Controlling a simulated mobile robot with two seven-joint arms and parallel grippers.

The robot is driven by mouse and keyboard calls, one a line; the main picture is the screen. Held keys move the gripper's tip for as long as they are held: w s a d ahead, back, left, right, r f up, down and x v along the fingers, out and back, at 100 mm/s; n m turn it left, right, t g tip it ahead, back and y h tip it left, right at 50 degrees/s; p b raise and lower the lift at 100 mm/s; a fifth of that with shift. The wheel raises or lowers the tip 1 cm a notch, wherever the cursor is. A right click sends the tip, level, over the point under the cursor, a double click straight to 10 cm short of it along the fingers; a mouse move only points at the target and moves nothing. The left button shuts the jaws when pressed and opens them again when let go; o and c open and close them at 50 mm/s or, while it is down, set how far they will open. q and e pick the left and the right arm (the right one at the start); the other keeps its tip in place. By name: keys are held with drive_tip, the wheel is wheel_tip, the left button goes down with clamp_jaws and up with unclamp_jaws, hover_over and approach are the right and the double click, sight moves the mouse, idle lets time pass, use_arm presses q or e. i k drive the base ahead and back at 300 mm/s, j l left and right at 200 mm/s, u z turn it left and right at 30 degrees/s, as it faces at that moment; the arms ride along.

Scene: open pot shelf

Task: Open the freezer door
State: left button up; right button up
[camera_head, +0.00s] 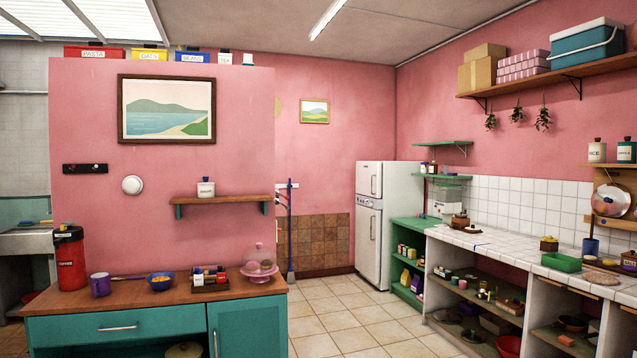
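A white two-door fridge-freezer (371,240) stands upright in the back corner, past the pink partition wall. Its smaller upper door (368,181) has a vertical handle and looks closed. A control strip runs below that door. The taller lower door (368,245) also has a vertical handle and looks closed. Which door is the freezer's cannot be told from labels at this distance. Neither of my grippers shows in the head view.
Tiled floor (345,315) is clear between the teal cabinet (120,325) at front left and the white-tiled counter (500,246) on the right. A green shelf unit (408,229) stands beside the fridge. A blue-handled broom (290,240) leans at the partition's end.

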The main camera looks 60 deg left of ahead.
sight(369, 174)
drive_tip(key=u, duration=1.75)
drive_tip(key=i, duration=8.2)
